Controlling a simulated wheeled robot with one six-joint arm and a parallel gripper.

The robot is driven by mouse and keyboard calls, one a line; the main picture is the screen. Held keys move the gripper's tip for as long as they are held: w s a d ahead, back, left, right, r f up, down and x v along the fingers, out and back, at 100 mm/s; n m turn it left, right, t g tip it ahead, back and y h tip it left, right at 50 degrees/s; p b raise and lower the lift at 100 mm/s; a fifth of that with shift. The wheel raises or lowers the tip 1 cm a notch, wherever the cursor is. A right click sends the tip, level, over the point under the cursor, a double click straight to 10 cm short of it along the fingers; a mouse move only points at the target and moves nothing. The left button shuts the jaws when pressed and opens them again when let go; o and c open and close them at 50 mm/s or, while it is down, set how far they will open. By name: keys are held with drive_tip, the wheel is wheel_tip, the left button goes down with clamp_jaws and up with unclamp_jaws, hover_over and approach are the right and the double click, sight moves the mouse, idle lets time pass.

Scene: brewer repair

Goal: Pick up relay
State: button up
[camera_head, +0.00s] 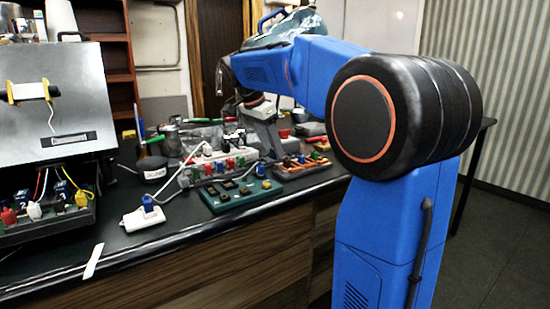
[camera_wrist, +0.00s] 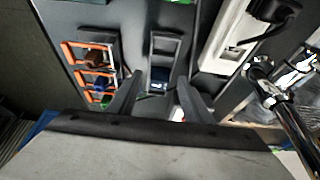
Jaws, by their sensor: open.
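My gripper (camera_wrist: 160,78) is open, with its two dark fingers apart in the wrist view. A small dark block with a blue face (camera_wrist: 157,87) sits in a grey frame between and below the fingers; it may be the relay, but I cannot tell for sure. No finger visibly touches it. Blue blocks with white marks (camera_head: 63,190) sit in the open brewer (camera_head: 60,100) at the left.
An orange-rimmed tray (camera_wrist: 68,52) of parts lies left of the fingers in the wrist view. Metal tubing (camera_wrist: 275,95) is close on the wrist view's right.

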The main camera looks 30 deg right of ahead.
drive_tip(key=c, duration=1.1)
drive_tip(key=shift+r, duration=0.15)
drive_tip(key=shift+c, duration=0.2)
